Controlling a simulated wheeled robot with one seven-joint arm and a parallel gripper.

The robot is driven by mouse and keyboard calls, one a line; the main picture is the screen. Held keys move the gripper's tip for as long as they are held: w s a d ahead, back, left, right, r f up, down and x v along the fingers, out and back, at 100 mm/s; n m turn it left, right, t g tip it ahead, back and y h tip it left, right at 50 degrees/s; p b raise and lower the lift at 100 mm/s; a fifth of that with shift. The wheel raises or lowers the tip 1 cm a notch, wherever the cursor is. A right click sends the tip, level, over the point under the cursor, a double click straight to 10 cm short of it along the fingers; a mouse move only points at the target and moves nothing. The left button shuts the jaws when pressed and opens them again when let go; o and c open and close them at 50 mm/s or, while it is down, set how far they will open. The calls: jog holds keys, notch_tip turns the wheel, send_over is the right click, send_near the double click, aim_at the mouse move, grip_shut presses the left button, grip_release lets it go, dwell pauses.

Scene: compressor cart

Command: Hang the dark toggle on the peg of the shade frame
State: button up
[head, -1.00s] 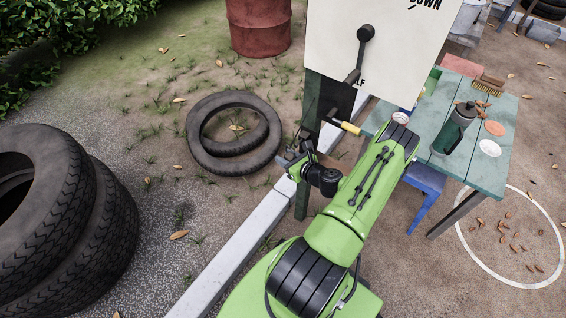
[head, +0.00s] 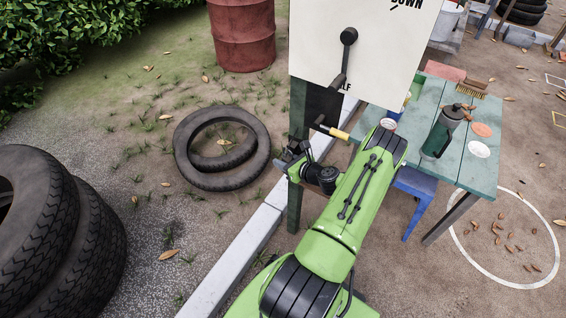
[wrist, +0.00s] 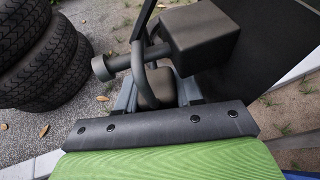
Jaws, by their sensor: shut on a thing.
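In the wrist view my gripper (wrist: 158,98) is shut on a small dark rounded piece, the toggle (wrist: 157,86), held between its grey fingers. A grey loop (wrist: 139,66) rises from the toggle. A dark peg (wrist: 123,63) with a round end cap runs left from a dark block (wrist: 205,36). The loop overlaps the peg close behind the cap; I cannot tell whether it rests on it. In the head view my gripper (head: 292,160) is beside the dark green post (head: 297,105), below the white board. The toggle is too small to make out there.
The white board (head: 325,45) carries a black lever. A yellow-handled crank (head: 335,132) sticks out near my arm. A green table (head: 465,165) with a bottle stands to the right. Tyres (head: 222,148) lie on the ground to the left, with open ground around them.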

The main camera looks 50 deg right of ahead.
dwell(0.4)
jog(key=o, duration=1.2)
jog(key=p+v, duration=0.4)
jog(key=v, duration=1.1)
jog(key=shift+s+r, duration=0.2)
jog(key=shift+s, duration=0.15)
